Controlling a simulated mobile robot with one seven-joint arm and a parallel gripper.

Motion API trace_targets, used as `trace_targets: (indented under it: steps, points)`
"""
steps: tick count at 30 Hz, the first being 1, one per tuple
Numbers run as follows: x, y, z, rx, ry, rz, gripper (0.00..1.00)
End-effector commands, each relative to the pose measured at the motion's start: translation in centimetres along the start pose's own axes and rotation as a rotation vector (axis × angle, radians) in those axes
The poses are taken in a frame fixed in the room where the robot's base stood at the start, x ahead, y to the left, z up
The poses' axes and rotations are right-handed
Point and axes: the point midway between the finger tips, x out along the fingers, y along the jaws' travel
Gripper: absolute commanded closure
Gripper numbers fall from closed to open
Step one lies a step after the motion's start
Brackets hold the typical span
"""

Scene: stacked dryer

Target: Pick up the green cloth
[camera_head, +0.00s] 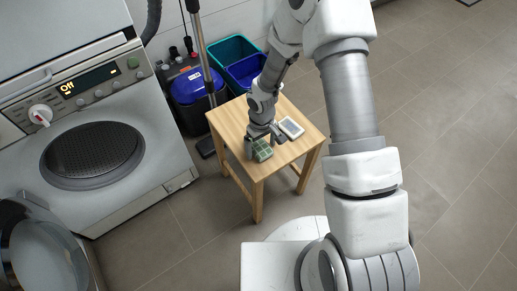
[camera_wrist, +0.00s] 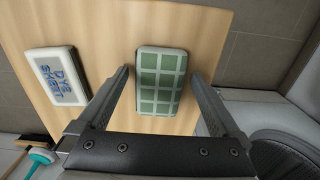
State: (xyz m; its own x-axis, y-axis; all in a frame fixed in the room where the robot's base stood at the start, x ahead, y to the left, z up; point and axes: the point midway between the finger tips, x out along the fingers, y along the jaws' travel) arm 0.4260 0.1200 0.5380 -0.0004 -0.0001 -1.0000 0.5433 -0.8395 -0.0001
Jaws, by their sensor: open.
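The green cloth (camera_head: 262,150) is a small checked pad lying on the small wooden table (camera_head: 234,118). In the wrist view my gripper (camera_wrist: 160,75) is open, with one finger on each side of the cloth and a gap on both sides. I cannot tell how far above the table the fingertips are.
A white box with blue lettering (camera_wrist: 57,76) lies beside the cloth; it also shows in the head view (camera_head: 290,128). A dryer (camera_head: 110,120) stands left, its round door (camera_head: 40,250) open. Bins (camera_head: 235,55) stand behind the table. Floor on the right is clear.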

Motion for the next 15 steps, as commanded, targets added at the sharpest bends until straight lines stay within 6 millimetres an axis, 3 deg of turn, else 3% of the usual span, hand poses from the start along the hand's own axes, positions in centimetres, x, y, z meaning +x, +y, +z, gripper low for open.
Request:
trace_targets:
  steps: [8,15]
  points:
    - [0.52,-0.02,-0.02,0.000,0.000,0.000,0.02]
    - [0.51,-0.02,-0.02,0.000,0.000,0.000,0.45]
